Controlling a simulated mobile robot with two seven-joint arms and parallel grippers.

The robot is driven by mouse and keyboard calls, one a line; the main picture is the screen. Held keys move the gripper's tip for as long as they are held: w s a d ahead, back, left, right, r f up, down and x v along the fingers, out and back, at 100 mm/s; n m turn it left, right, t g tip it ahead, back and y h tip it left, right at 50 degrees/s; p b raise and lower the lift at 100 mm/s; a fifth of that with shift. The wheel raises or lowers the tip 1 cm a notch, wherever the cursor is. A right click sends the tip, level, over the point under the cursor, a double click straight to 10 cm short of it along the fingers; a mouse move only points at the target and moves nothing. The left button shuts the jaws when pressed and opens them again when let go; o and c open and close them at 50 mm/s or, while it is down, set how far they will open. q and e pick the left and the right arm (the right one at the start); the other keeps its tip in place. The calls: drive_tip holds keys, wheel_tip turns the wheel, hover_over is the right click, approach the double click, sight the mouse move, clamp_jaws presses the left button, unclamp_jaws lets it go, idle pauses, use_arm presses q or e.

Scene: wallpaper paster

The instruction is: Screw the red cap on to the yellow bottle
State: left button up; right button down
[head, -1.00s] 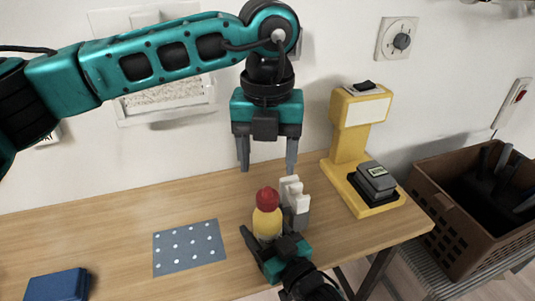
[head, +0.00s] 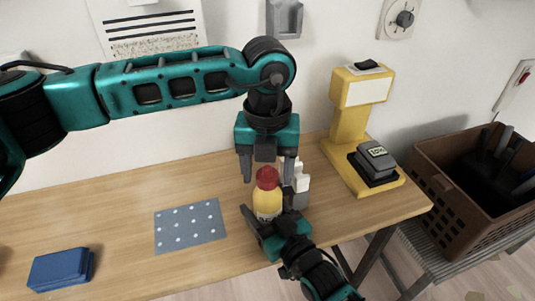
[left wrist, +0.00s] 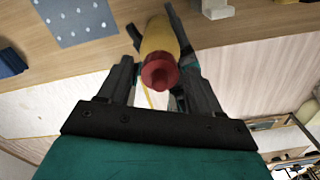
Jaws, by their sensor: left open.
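The yellow bottle (head: 267,201) stands upright near the front edge of the wooden table, with the red cap (head: 267,176) on its top. How tightly the cap sits cannot be told. My left gripper (head: 266,177) points down over the bottle, open, with its fingers on either side of the cap and apart from it. The left wrist view shows the cap (left wrist: 160,71) between these fingers. My right gripper (head: 262,212) comes from the front, its fingers around the bottle's lower part. Whether both fingers touch the bottle is unclear.
A white and grey object (head: 301,184) stands close right of the bottle. A yellow stand with a grey device (head: 351,120) is behind right. A dotted grey mat (head: 190,226) and blue box (head: 60,268) lie left. A brown crate (head: 450,218) stands beyond the table's right end.

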use_arm(q)
drive_tip(key=shift+f, duration=0.15)
drive_tip(key=shift+c, duration=0.2)
drive_tip(key=c, duration=1)
drive_tip(key=m, duration=0.5)
drive_tip(key=shift+c, duration=0.3)
drive_tip(key=m, duration=0.3)
drive_tip(key=shift+m, duration=0.4)
drive_tip(key=m, duration=1)
drive_tip(key=o, duration=1.3)
drive_tip(key=shift+c, duration=0.2)
wheel_tip(320, 180, up, 12)
